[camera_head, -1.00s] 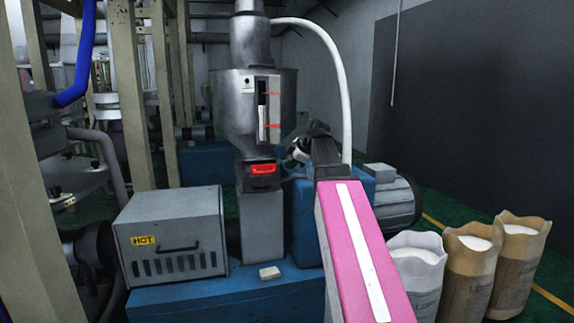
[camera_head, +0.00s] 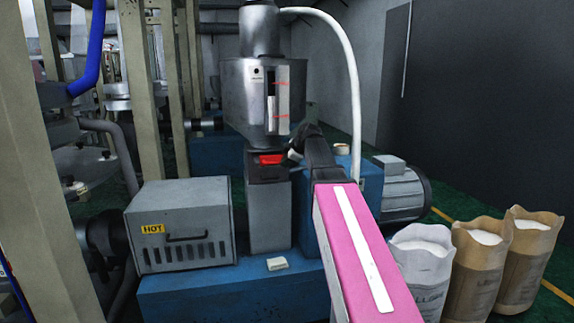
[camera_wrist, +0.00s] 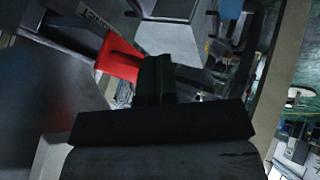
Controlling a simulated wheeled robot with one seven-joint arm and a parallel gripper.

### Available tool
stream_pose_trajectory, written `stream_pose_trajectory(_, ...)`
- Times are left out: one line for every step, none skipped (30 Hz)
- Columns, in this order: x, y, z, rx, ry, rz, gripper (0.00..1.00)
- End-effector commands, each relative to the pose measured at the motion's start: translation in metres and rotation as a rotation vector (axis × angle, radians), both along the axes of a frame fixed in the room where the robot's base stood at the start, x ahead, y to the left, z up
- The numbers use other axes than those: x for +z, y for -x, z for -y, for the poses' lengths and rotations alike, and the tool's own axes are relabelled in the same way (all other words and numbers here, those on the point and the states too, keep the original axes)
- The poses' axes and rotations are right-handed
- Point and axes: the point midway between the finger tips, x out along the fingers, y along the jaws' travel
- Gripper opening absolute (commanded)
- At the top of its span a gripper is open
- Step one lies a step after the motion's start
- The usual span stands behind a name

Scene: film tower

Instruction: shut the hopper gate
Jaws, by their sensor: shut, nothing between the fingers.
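The hopper (camera_head: 250,98) is a grey metal vessel with a sight window marked by red lines, standing over a grey column. The hopper gate is the dark block with a red handle (camera_head: 266,159) under the hopper. The red handle also shows in the wrist view (camera_wrist: 119,57), left of the fingers. My gripper (camera_wrist: 155,68) is shut and empty, with its dark fingertips beside the red handle; I cannot tell whether they touch it. In the head view my pink arm reaches from the lower right, and its dark end is just right of the gate. The fingertips are hard to make out there.
A grey box marked HOT (camera_head: 180,225) stands at the left on the blue machine base (camera_head: 230,287). A white hose (camera_head: 352,80) arches at the right. A grey motor (camera_head: 405,190) and several open sacks (camera_head: 420,255) stand at the right.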

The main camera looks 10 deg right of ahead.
Motion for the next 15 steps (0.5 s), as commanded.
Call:
stream_pose_trajectory(0.0,0.0,0.0,0.0,0.0,0.0,0.0)
stream_pose_trajectory(0.0,0.0,0.0,0.0,0.0,0.0,0.0)
stream_pose_trajectory(0.0,0.0,0.0,0.0,0.0,0.0,0.0)
stream_pose_trajectory(0.0,0.0,0.0,0.0,0.0,0.0,0.0)
stream_pose_trajectory(0.0,0.0,0.0,0.0,0.0,0.0,0.0)
stream_pose_trajectory(0.0,0.0,0.0,0.0,0.0,0.0,0.0)
stream_pose_trajectory(0.0,-0.001,0.0,0.0,0.0,0.0,0.0)
stream_pose_trajectory(0.0,-0.002,0.0,0.0,0.0,0.0,0.0)
stream_pose_trajectory(0.0,-0.005,0.0,0.0,0.0,0.0,0.0)
stream_pose_trajectory(0.001,-0.009,0.0,0.0,0.0,0.0,0.0)
stream_pose_trajectory(0.001,-0.013,0.0,0.0,0.0,0.0,0.0)
stream_pose_trajectory(0.001,-0.019,-0.001,0.0,0.0,0.0,0.0)
stream_pose_trajectory(0.001,-0.024,-0.001,0.0,0.0,0.0,0.0)
stream_pose_trajectory(0.001,-0.029,-0.001,0.0,0.0,0.0,0.0)
stream_pose_trajectory(0.001,-0.035,-0.001,0.0,0.0,0.0,0.0)
